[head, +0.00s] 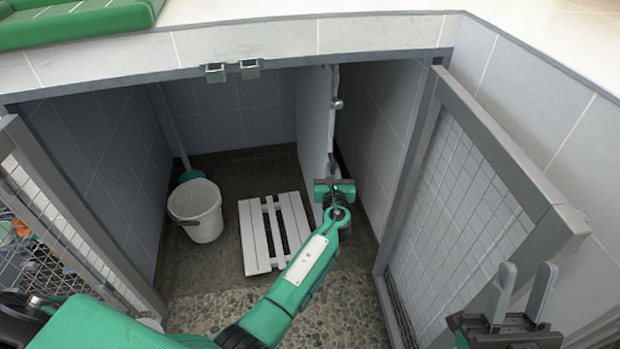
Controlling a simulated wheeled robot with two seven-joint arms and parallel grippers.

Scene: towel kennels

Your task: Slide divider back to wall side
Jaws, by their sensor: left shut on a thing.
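The divider (315,112) is a pale upright panel inside the kennel, standing right of the middle. A narrow gap separates it from the grey right wall (379,115). My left gripper (332,182) reaches into the kennel and is shut at the divider's front edge, below a small round knob (337,104). The gripper hides the exact contact and the lower front part of the divider. My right gripper (524,290) is at the lower right, outside the kennel by the right mesh gate, its two fingers apart and empty.
A white slatted pallet (257,242) lies on the floor left of the divider. A white bucket (197,208) stands further left. Mesh gates stand open at left (60,215) and right (465,190). Two metal brackets (232,72) hang from the top edge. Green padding (75,22) lies above.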

